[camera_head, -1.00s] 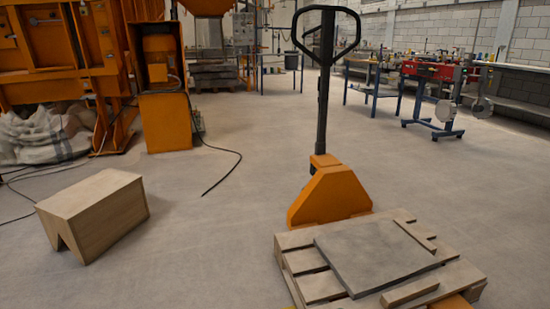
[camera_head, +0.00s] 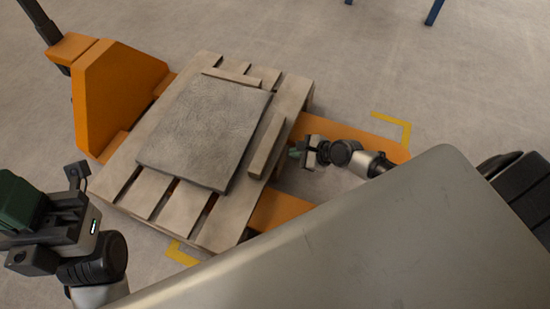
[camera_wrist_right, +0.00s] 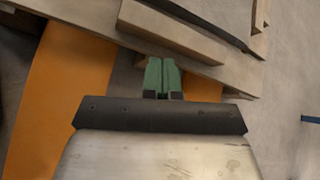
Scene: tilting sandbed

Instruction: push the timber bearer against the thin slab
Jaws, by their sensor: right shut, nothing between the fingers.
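The thin slab (camera_head: 205,130) is a grey square plate lying flat on the wooden pallet (camera_head: 217,228). The timber bearer (camera_head: 267,147) is a short pale bar beside the slab's right edge, with a narrow gap between them. In the right wrist view the bearer (camera_wrist_right: 175,30) runs slantwise beside the dark slab edge (camera_wrist_right: 215,22). My right gripper (camera_head: 297,152) is shut and empty, just outside the bearer. Its green fingers (camera_wrist_right: 163,76) point at the bearer; I cannot tell if they touch it. My left gripper (camera_head: 20,205) is at the lower left, its fingers unclear.
A second timber bar (camera_head: 232,77) lies along the slab's far edge. The orange pallet truck (camera_head: 115,95) stands at the left, its forks (camera_head: 285,210) under the pallet. Yellow floor marks (camera_head: 395,125) lie at the right. My own metal body fills the lower right.

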